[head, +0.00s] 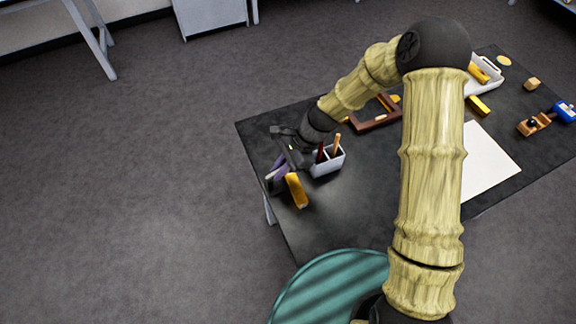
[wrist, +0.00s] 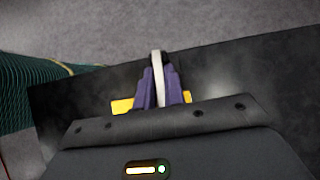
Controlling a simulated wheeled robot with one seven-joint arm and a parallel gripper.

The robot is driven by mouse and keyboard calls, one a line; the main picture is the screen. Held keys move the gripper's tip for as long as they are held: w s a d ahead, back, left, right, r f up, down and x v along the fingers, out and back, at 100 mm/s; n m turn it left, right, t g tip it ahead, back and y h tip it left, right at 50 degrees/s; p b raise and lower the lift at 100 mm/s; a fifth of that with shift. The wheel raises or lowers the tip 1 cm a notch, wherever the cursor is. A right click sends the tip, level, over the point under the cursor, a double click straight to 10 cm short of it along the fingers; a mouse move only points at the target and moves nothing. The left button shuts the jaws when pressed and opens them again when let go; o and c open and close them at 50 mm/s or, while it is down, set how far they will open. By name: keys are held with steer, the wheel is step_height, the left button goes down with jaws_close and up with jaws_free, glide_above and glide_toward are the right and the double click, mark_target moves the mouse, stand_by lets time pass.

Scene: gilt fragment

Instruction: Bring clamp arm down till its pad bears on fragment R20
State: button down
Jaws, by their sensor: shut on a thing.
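My gripper (head: 278,172) is low over the near left corner of the dark table. In the wrist view its two purple fingers (wrist: 159,86) are shut on a narrow pale bar with a dark end, seemingly the clamp arm (wrist: 157,66). A yellow-orange piece (head: 297,191) lies just right of the fingers in the head view. Yellow also shows on both sides of the fingers in the wrist view (wrist: 122,106). I cannot tell whether this is fragment R20. The pad and any contact with the fragment are hidden.
A brown frame (head: 375,118), a white sheet (head: 487,163), a white tray (head: 487,86), a wooden tool (head: 533,124) and a blue object (head: 564,111) lie farther off. A green round seat (head: 325,290) is at the front.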

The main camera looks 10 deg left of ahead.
steer(key=shift+w, duration=0.1)
stand_by(0.4)
steer(key=c, duration=1.5)
jaws_free()
step_height(320, 180, up, 10)
steer(key=shift+f+b, duration=0.1)
steer(key=shift+b, duration=0.6)
